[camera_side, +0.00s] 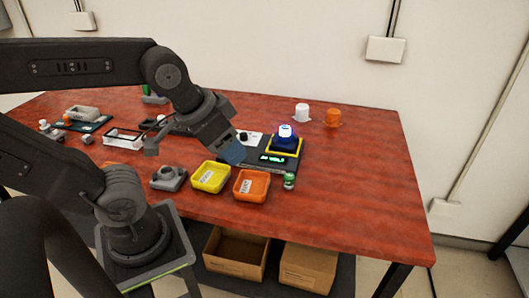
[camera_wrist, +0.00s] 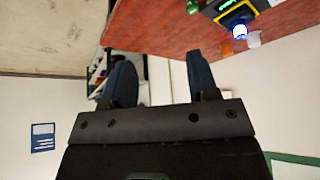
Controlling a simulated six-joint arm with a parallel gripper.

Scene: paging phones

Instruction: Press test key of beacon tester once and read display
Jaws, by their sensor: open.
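The beacon tester (camera_side: 258,165) is a dark flat unit on the red table, with a lit green display (camera_side: 272,158) whose characters are too small to read surely. A blue beacon with a glowing white top (camera_side: 285,131) sits in its yellow-edged square; the beacon also shows at the top right of the wrist view (camera_wrist: 240,31). My gripper (camera_side: 236,153) is in front of the tester's left part in the side view. Its two blue fingers stand apart and empty in the wrist view (camera_wrist: 161,82). I cannot make out the test key; the gripper may hide it.
A yellow tray (camera_side: 196,188) and an orange tray (camera_side: 237,197) stand at the front edge, with a small green-and-white can (camera_side: 289,181) to their right. White (camera_side: 301,113) and orange (camera_side: 333,118) cups stand behind. The table's right side is clear.

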